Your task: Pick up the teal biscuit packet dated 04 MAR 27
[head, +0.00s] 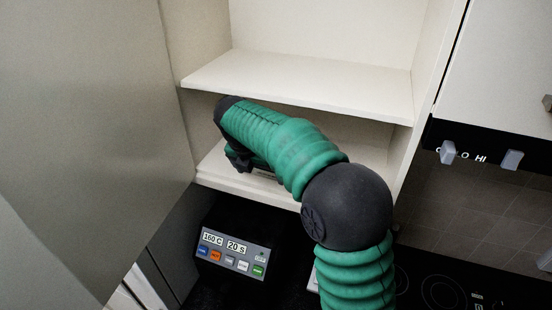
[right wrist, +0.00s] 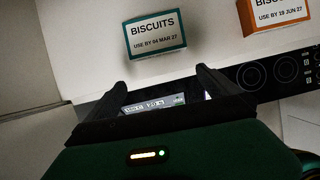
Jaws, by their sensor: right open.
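The teal biscuit packet (right wrist: 156,36) shows in the right wrist view, its white label reading BISCUITS, USE BY 04 MAR 27. It lies ahead of my right gripper (right wrist: 162,80), apart from the fingertips and roughly between their lines. The fingers are spread and empty. In the head view my right gripper (head: 240,162) is inside the open cupboard, at the lower shelf, partly hidden by my own green arm. I cannot make out the packet for sure in the head view. My left gripper is in neither view.
An orange packet (right wrist: 274,14), USE BY 19 JUN 27, stands to the right of the teal one. The upper shelf (head: 300,80) is bare above my arm. The open door (head: 90,120) is at left. A control box (head: 232,250) and hob (head: 445,290) are below.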

